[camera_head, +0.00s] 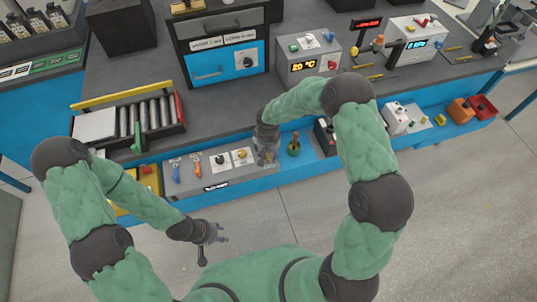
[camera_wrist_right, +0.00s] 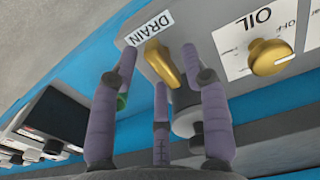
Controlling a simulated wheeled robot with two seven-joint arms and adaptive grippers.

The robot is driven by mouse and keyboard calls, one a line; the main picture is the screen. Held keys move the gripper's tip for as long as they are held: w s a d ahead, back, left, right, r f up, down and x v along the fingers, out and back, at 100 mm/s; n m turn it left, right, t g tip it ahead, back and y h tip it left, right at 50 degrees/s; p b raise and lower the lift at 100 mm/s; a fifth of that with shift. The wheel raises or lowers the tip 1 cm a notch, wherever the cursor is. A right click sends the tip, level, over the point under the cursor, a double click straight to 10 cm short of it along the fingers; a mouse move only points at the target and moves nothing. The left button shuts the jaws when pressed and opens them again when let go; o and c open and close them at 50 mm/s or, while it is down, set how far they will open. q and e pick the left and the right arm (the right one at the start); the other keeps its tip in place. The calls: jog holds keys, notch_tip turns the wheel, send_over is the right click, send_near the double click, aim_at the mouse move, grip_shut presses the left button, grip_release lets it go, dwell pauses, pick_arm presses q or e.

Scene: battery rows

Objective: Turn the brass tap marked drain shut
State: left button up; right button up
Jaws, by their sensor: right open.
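The brass tap (camera_wrist_right: 163,62) has a flat lever handle, slanting down to the right in the right wrist view. A white label reading DRAIN (camera_wrist_right: 152,28) sits right above it. My right gripper (camera_wrist_right: 159,55) is open, with its fingers on either side of the tap handle; I cannot tell whether they touch it. In the head view my right gripper (camera_head: 267,153) is at the right end of the grey control panel (camera_head: 200,186) and hides the tap. My left gripper (camera_head: 213,235) hangs over the floor in front of the bench, empty, its fingers spread.
A brass OIL knob (camera_wrist_right: 270,57) is beside the tap. Blue (camera_head: 175,172) and orange (camera_head: 197,165) levers stand further left on the panel. A roller conveyor (camera_head: 150,112) lies behind the panel's left part.

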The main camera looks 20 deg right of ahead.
grip_shut()
dwell(0.3)
jog(key=m+b, duration=0.4)
jog(key=shift+s+f, duration=0.1)
jog(key=shift+f, duration=0.1)
jog(key=m+b, duration=0.3)
jog(key=m, duration=0.1)
jog(key=shift+s+m, duration=0.1)
jog(key=shift+m, duration=0.2)
jog(key=m+b, duration=0.2)
jog(key=m, duration=0.2)
jog(key=shift+a+r, duration=0.1)
jog(key=shift+a, duration=0.05)
jog(key=m+b, duration=0.2)
jog(key=m, duration=0.3)
jog(key=shift+s+a, duration=0.1)
jog(key=shift+r+m, duration=0.1)
jog(key=shift+m, duration=0.2)
